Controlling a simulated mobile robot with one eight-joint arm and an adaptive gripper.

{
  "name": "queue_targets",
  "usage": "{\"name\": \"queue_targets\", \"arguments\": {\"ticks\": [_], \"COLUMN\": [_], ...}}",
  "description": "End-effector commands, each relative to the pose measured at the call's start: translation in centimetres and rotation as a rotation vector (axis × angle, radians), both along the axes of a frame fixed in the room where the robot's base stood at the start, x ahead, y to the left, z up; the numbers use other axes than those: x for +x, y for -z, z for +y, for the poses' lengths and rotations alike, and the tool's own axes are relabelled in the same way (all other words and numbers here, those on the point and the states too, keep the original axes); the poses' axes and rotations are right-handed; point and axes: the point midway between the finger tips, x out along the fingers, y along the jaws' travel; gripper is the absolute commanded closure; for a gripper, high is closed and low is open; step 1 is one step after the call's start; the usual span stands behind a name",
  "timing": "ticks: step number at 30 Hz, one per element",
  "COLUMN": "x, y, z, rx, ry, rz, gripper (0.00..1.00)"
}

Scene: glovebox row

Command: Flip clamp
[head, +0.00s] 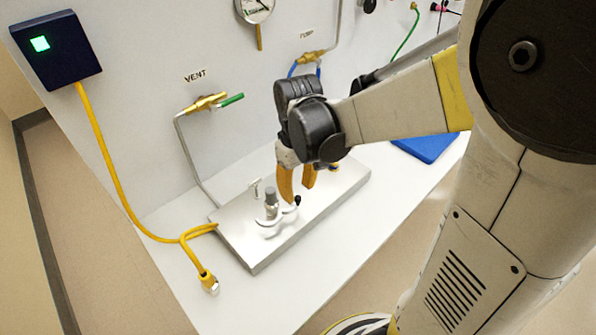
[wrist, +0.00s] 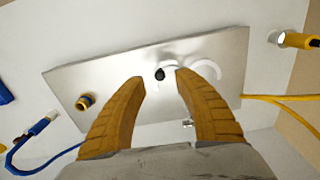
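A clamp with pale curved parts (head: 268,221) sits on a metal plate (head: 240,243), around or beside a small grey fitting (head: 271,203). A small black knob (head: 297,201) is at the clamp's right end. In the wrist view the clamp shows as pale arcs (wrist: 207,68) on the plate (wrist: 75,82), with the black knob (wrist: 160,74) to their left. My gripper (head: 297,190) is open, its yellow fingers pointing down at the plate. In the wrist view the knob lies in the gap between the fingertips (wrist: 160,77); I cannot tell how far beyond them.
A yellow cable ends in a loose connector (head: 208,283) on the white bench. Behind stands a wall with a vent valve (head: 206,102), a pump valve (head: 311,56) and a gauge. A brass fitting (wrist: 87,101) stands on the plate. A blue object (head: 428,146) lies farther right.

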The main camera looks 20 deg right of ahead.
Motion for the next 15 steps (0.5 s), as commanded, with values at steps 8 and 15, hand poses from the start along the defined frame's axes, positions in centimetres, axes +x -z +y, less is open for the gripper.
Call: {"name": "queue_targets", "arguments": {"ticks": [8,15], "x": [-0.1,0.0], "y": [-6.1,-8.6], "z": [0.0,0.0], "rx": [0.0,0.0], "ry": [0.0,0.0], "rz": [0.0,0.0], "gripper": [0.62,0.62]}}
